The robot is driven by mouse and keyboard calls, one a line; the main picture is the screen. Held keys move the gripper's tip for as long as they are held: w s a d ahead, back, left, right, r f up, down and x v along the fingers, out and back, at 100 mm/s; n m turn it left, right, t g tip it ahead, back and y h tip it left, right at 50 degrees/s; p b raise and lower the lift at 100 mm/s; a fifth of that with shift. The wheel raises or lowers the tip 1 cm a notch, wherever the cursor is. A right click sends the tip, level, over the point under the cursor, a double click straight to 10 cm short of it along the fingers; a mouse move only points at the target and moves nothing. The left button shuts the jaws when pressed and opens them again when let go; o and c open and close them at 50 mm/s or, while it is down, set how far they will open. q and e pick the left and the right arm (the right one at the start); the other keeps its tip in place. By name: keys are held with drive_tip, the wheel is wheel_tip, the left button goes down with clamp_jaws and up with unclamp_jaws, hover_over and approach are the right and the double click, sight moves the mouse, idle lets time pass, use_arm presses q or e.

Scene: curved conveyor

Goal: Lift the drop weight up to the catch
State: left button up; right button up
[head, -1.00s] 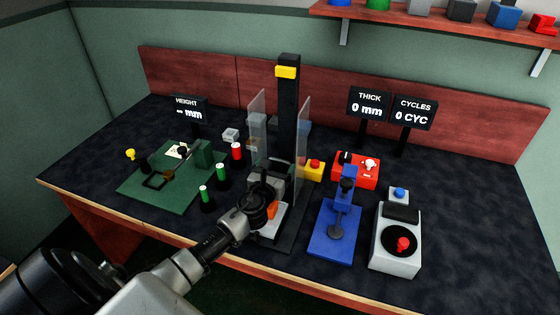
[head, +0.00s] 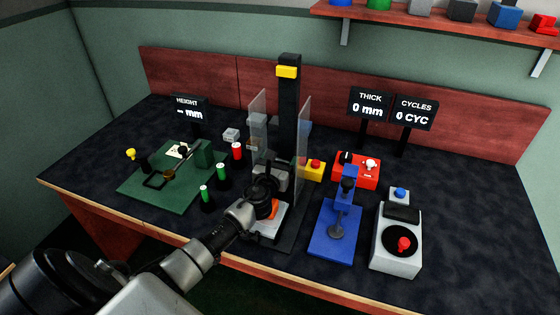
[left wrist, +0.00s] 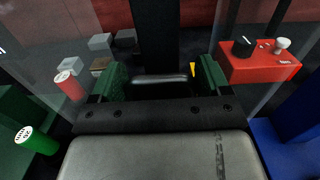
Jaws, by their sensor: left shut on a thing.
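The drop tower (head: 289,105) is a tall black column with a yellow catch block (head: 288,71) near its top. The drop weight (head: 272,174), a grey block, is low on the column, well below the catch and partly hidden by my gripper. My left gripper (head: 264,192) is shut on the weight at its front. In the left wrist view, the green-padded fingers (left wrist: 162,82) close around a dark part of it. Below, a small orange piece (head: 272,209) is at the pale base (head: 268,228), partly covered. My right gripper is not in view.
Clear guard panels (head: 304,130) flank the column closely. Green-topped cylinders (head: 222,173) and a green fixture (head: 160,190) stand left. A yellow box with a red button (head: 314,170), a blue press (head: 333,232) and a grey machine (head: 396,250) stand right.

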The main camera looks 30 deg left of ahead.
use_arm(q)
wheel_tip(320, 180, up, 21)
drive_tip(key=p, duration=1.9)
drive_tip(key=shift+w+f+p, duration=0.1)
drive_tip(key=shift+p, duration=0.3)
drive_tip(key=o, duration=1)
drive_tip(key=shift+d, duration=0.15)
drive_tip(key=shift+b+v, duration=0.8)
drive_tip(key=shift+v, duration=4.65)
drive_tip(key=shift+f, duration=0.1)
